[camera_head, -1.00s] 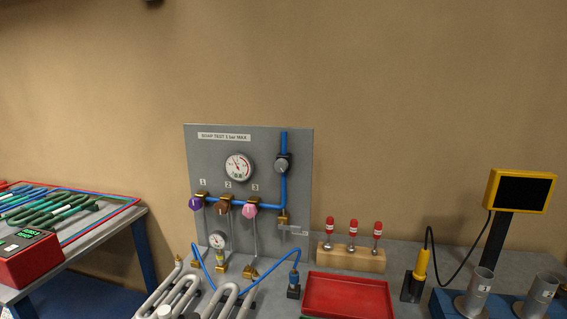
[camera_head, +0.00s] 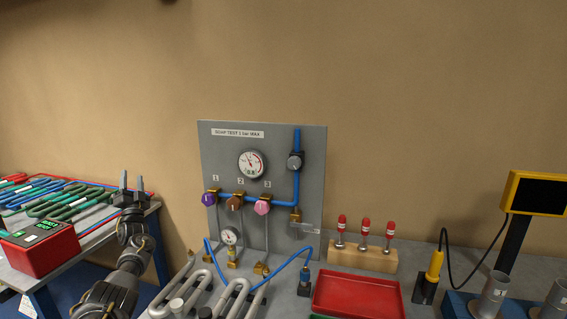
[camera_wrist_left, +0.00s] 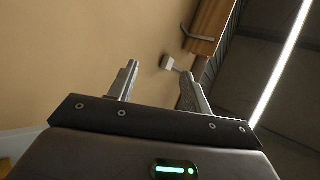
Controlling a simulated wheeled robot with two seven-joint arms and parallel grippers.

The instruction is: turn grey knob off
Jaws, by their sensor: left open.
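The grey knob (camera_head: 295,160) sits on the blue pipe at the upper right of the grey test panel (camera_head: 225,160). My left gripper (camera_head: 133,183) is raised at the left in the head view, fingers up, well to the left of the panel and apart from it. Its two fingers stand apart and empty; they also show in the left wrist view (camera_wrist_left: 158,84), facing the wall. My right gripper is not in view.
The panel also carries a purple knob (camera_head: 209,199), a brown knob (camera_head: 234,203), a pink knob (camera_head: 262,207) and a pressure gauge (camera_head: 252,165). Grey serpentine coils (camera_head: 205,283), a red tray (camera_head: 357,295) and a wooden block (camera_head: 362,257) with red-topped tools stand below.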

